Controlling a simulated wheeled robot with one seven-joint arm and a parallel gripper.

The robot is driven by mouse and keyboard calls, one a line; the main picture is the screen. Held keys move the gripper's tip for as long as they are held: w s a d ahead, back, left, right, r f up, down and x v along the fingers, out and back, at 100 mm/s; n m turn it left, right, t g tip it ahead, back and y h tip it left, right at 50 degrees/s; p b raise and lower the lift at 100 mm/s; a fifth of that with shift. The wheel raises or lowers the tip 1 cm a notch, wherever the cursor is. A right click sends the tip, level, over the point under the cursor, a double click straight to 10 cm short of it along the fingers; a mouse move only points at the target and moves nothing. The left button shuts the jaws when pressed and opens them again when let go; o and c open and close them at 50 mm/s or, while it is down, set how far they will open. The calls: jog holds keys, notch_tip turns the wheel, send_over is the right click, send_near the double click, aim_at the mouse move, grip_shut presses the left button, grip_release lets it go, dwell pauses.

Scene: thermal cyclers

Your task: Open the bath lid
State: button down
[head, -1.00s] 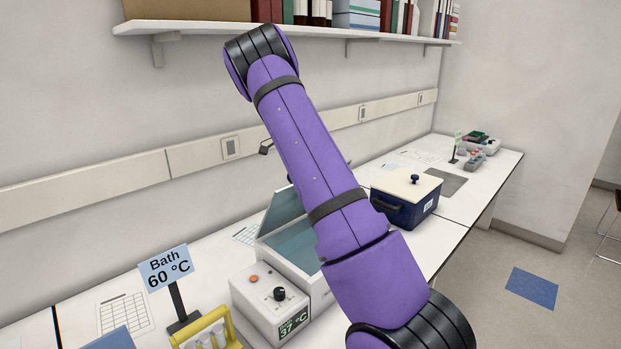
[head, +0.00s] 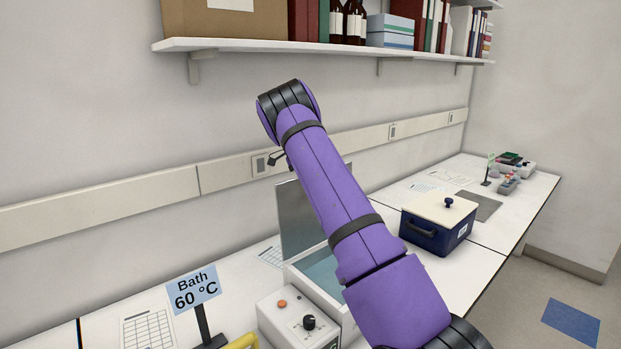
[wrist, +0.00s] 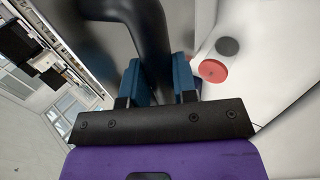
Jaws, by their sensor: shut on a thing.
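The bath (head: 318,277) stands on the bench with a pale box body, water inside, and a control box at its near end. Its grey lid (head: 298,217) stands raised, close to upright, at the wall side; my purple arm hides part of it. In the wrist view my gripper (wrist: 160,80) has its blue fingers shut on the lid's dark curved handle (wrist: 150,35). The grey lid surface (wrist: 108,42) shows behind the handle.
The control box (head: 295,318) has an orange button and black knob. A "Bath 60 °C" sign (head: 195,290) stands left of it. A dark blue box with cream lid (head: 438,224) stands to the right. A shelf (head: 330,47) with binders and bottles hangs above.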

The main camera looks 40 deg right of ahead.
jog(key=shift+a+f, duration=0.15)
jog(key=shift+f, duration=0.2)
jog(key=c, duration=0.9)
grip_release()
jog(key=shift+w, duration=0.1)
jog(key=shift+r, duration=0.3)
jog(key=shift+v, duration=3.55)
